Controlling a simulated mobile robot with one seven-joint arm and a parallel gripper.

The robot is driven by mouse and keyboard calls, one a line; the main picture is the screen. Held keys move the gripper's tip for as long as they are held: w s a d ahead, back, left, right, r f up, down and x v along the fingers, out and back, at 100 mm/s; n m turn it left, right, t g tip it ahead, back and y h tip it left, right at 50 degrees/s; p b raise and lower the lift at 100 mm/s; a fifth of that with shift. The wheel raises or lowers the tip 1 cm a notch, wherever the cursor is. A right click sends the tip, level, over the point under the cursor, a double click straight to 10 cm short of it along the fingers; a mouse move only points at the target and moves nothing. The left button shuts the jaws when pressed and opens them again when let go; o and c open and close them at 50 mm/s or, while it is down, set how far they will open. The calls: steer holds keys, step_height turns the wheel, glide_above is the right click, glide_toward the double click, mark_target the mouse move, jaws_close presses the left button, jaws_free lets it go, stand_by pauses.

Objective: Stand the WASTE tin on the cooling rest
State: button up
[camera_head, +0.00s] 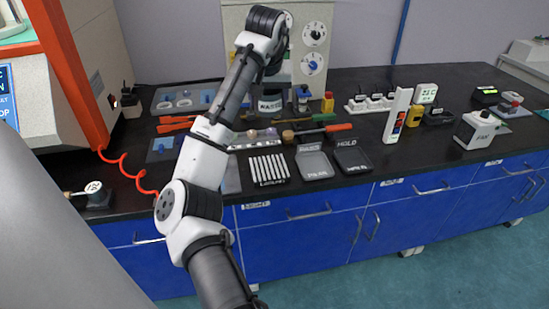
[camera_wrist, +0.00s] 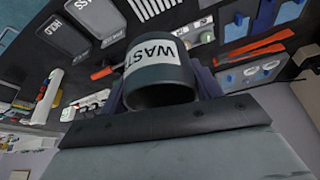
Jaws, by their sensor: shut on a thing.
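The dark WASTE tin (camera_head: 270,104) with a white label band is at the back of the bench, in front of the grey instrument. My gripper (camera_wrist: 163,82) is shut on the tin, with a finger on each side. In the head view my arm partly hides the gripper, and I cannot tell how high the tin is above the bench. A rest of pale parallel bars (camera_head: 268,168) lies bare near the front edge; its label is hard to read. The bars also show in the wrist view (camera_wrist: 153,9).
Two dark trays, one marked HOLD (camera_head: 352,160) and another (camera_head: 314,165), lie right of the bars. A white upright device (camera_head: 397,115) stands farther right. An orange frame (camera_head: 68,70) stands left.

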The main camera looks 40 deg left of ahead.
step_height(320, 180, down, 19)
steer(key=p, duration=0.2)
steer(key=shift+s+r+p, duration=0.15)
steer(key=shift+p, duration=0.2)
steer(key=o, duration=1)
